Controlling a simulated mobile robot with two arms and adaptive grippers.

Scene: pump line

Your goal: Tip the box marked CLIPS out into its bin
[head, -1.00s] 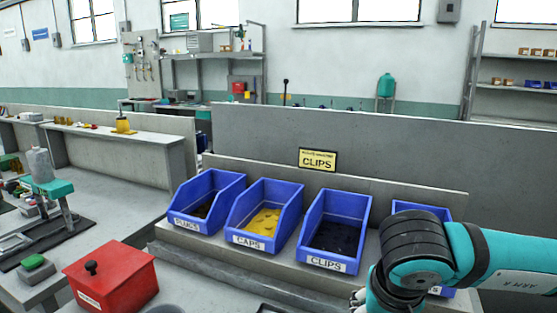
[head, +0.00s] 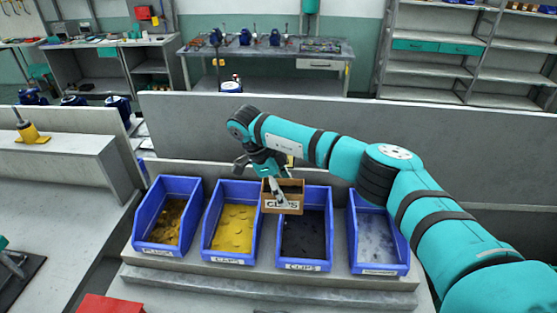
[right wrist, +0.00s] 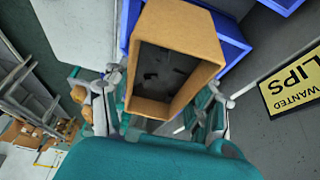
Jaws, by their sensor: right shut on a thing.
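A small brown box (head: 287,205) with a CLIPS label is held in my right gripper (head: 272,184). In the head view it overlaps the back left of the blue CLIPS bin (head: 303,267) and the gap beside the CAPS bin (head: 230,261). It looks roughly upright. The CLIPS bin holds dark pieces. In the right wrist view the box (right wrist: 208,30) shows its open top, with several dark pieces inside, between the fingers of my right gripper (right wrist: 165,104). My left gripper is out of view.
A bin of brown pieces (head: 152,248) stands at the far left of the row, and a bin of pale pieces (head: 381,268) at the right. A grey partition (head: 440,140) rises behind the bins.

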